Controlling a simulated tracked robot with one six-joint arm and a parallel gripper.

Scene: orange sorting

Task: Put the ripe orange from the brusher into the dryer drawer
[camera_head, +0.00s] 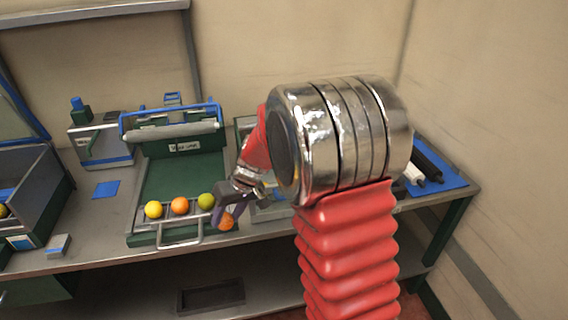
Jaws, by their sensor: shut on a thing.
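My gripper (232,206) points down in front of my red arm, at the front right corner of a green tray unit (180,177). It is shut on an orange fruit (226,222), partly covered by the fingers. On the unit's front lie a yellow fruit (153,209), another orange fruit (180,205) and a green fruit (206,200) in a row. A metal handle (181,242) sticks out at its front. A grey roller (172,132) spans its back. Its label is too small to read, so I cannot tell whether it is the brusher or the dryer.
All stands on a grey workbench (85,251). A dark open bin (25,195) is at the left, and a green and white machine (100,143) behind. Another unit right of the tray is mostly hidden by my arm. A blue mat (452,181) with dark rollers lies at the right.

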